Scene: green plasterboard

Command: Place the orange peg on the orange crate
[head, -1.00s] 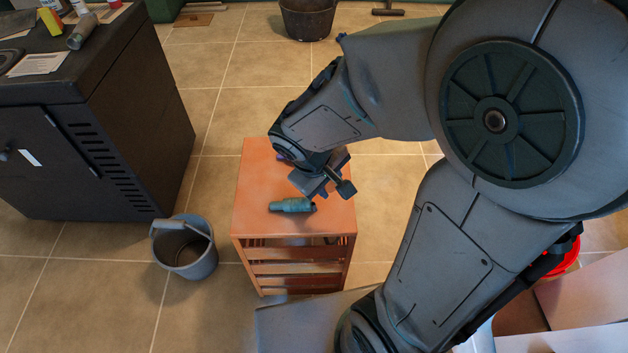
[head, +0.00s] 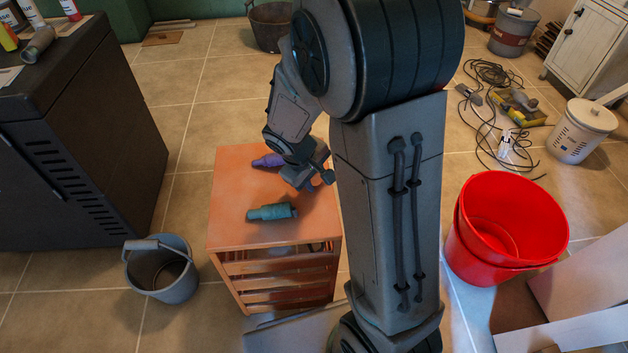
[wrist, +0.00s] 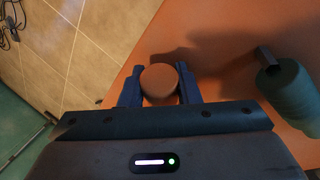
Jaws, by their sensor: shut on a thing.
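The orange crate (head: 230,190) stands on the tiled floor, its flat top up and slatted side towards me. In the wrist view its top (wrist: 215,30) fills the area beyond my gripper. My gripper (wrist: 160,72) is shut on the orange peg (wrist: 160,86), whose round end shows between the blue fingers. In the head view my gripper (head: 308,184) is over the right part of the crate top, and the peg is hidden there. A shadow lies beside the peg; I cannot tell whether the peg touches the top.
A purple bottle (head: 268,160) lies farther back. A grey bucket (head: 160,268) stands left, red buckets (head: 510,225) right. A dark cabinet (head: 85,130) is at the left.

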